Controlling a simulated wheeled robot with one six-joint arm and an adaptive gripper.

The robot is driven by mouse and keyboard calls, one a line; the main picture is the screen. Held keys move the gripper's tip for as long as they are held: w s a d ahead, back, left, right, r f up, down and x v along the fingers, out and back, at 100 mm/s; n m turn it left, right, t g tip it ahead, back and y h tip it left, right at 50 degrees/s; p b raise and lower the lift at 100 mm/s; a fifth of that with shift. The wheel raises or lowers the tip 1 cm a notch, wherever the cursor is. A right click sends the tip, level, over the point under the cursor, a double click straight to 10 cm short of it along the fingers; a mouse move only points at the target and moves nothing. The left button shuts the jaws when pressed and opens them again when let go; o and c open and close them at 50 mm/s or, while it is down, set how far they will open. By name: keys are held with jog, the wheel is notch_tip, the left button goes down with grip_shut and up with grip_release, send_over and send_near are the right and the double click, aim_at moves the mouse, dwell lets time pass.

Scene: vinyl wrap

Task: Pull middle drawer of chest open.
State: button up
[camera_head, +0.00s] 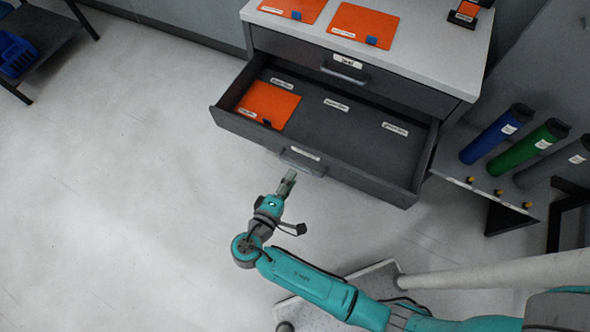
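The grey chest (468,75) stands at the upper middle with a white top. Its upper drawer (385,82) is closed. The drawer below it, the middle drawer (345,140), is pulled well out and its inside shows. An orange sheet (268,104) lies in its left part, and the rest looks empty. The drawer's handle (302,162) is on its front face. My gripper (289,179) is just in front of and below-left of this handle, apparently with a small gap. Its fingers are too small to tell open from shut. Anything below the open drawer is hidden.
Orange sheets (362,25) lie on the chest top. At right, blue, green and grey rolls (540,145) rest on a slanted stand close to the drawer's right side. A dark table with a blue basket (14,54) is at upper left. The floor left of the drawer is clear.

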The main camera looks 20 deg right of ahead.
jog(key=shift+v, duration=2.95)
jog(key=shift+d, duration=0.1)
jog(key=s+d+f+n+g+y, duration=0.1)
jog(key=s+d+f+y, duration=0.6)
jog(key=d+f, duration=0.35)
jog(key=s+d+r+m+y, duration=0.2)
jog(key=s+r+y, duration=0.15)
jog(key=s, duration=0.55)
jog(key=s+r+m+t, duration=0.2)
jog(key=s+r+m, duration=0.2)
jog(key=r, duration=0.7)
jog(key=s+r+m+t, duration=0.3)
jog(key=s+r, duration=0.1)
jog(key=r, duration=0.7)
jog(key=shift+s+m+y, duration=0.3)
jog(key=shift+m+y, duration=0.1)
jog(key=shift+y, duration=0.05)
